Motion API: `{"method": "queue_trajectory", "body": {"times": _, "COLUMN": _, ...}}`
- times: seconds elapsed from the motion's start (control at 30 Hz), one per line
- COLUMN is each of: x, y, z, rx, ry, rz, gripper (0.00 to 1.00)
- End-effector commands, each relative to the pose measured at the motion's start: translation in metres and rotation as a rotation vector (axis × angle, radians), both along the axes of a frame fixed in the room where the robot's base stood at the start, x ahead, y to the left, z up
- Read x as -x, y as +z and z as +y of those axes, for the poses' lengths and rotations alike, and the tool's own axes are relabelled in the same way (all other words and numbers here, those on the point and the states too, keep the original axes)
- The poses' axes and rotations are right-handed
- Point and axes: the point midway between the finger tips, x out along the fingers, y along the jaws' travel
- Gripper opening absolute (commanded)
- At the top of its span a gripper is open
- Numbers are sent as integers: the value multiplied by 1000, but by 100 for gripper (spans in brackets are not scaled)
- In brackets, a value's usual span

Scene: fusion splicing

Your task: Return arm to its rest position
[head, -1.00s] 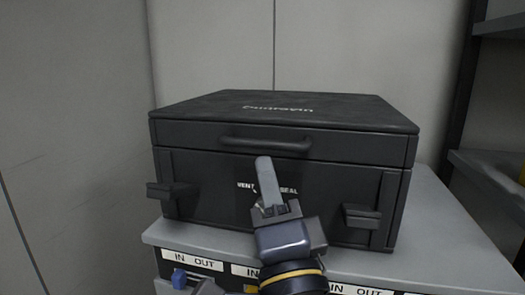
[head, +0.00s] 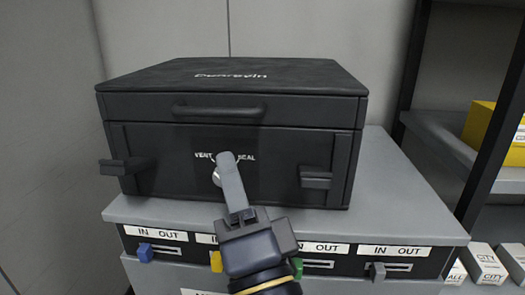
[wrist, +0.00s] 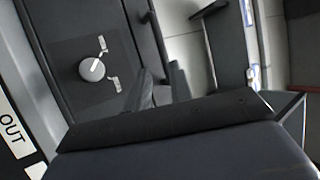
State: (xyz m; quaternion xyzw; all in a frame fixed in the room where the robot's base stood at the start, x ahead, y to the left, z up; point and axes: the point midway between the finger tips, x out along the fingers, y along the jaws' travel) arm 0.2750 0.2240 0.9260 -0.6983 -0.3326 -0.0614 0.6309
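My gripper (head: 231,172) is in front of a black lidded case and points up at its front face. In the head view its fingers overlap as one grey bar, so I cannot tell a gap. The fingers also show dark in the wrist view (wrist: 160,86). I see nothing held. The black case (head: 240,125) is closed, with a handle on its lid front. A round vent/seal knob (wrist: 92,68) is on its front, partly hidden by the fingers in the head view (head: 216,178). Latches stick out at left (head: 123,166) and right (head: 316,178).
The case stands on a grey cabinet (head: 405,215) with IN/OUT labels and coloured sliders below its top. A dark shelf with a yellow box (head: 483,125) and small white boxes (head: 484,262) is at right. The cabinet top right of the case is clear.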

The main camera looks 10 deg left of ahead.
Motion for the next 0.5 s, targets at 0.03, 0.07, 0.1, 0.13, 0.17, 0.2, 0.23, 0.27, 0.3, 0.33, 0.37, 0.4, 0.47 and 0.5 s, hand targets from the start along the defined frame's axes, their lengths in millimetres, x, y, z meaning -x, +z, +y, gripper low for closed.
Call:
{"method": "queue_trajectory", "body": {"times": 0.03, "x": -4, "y": 2, "z": 1, "rx": 0, "ry": -4, "rz": -1, "gripper": 21}}
{"method": "queue_trajectory", "body": {"times": 0.07, "x": -6, "y": 3, "z": 2, "rx": -1, "ry": -4, "rz": -1, "gripper": 21}}
{"method": "queue_trajectory", "body": {"times": 0.1, "x": -10, "y": 5, "z": 4, "rx": 1, "ry": -5, "rz": 1, "gripper": 21}}
{"method": "queue_trajectory", "body": {"times": 0.13, "x": -13, "y": 6, "z": 5, "rx": 1, "ry": -5, "rz": 1, "gripper": 21}}
{"method": "queue_trajectory", "body": {"times": 0.17, "x": -17, "y": 8, "z": 7, "rx": 0, "ry": -6, "rz": 1, "gripper": 21}}
{"method": "queue_trajectory", "body": {"times": 0.2, "x": -21, "y": 11, "z": 9, "rx": 1, "ry": -7, "rz": 0, "gripper": 21}}
{"method": "queue_trajectory", "body": {"times": 0.23, "x": -25, "y": 13, "z": 11, "rx": 1, "ry": -7, "rz": 1, "gripper": 21}}
{"method": "queue_trajectory", "body": {"times": 0.27, "x": -29, "y": 15, "z": 13, "rx": 2, "ry": -7, "rz": 2, "gripper": 21}}
{"method": "queue_trajectory", "body": {"times": 0.3, "x": -35, "y": 19, "z": 16, "rx": 1, "ry": -7, "rz": 1, "gripper": 21}}
{"method": "queue_trajectory", "body": {"times": 0.33, "x": -39, "y": 21, "z": 18, "rx": 3, "ry": -7, "rz": 2, "gripper": 21}}
{"method": "queue_trajectory", "body": {"times": 0.37, "x": -43, "y": 23, "z": 20, "rx": 3, "ry": -6, "rz": 3, "gripper": 21}}
{"method": "queue_trajectory", "body": {"times": 0.4, "x": -48, "y": 27, "z": 22, "rx": 1, "ry": -6, "rz": 3, "gripper": 21}}
{"method": "queue_trajectory", "body": {"times": 0.47, "x": -55, "y": 31, "z": 26, "rx": 3, "ry": -6, "rz": 3, "gripper": 21}}
{"method": "queue_trajectory", "body": {"times": 0.5, "x": -59, "y": 34, "z": 28, "rx": 4, "ry": -5, "rz": 3, "gripper": 21}}
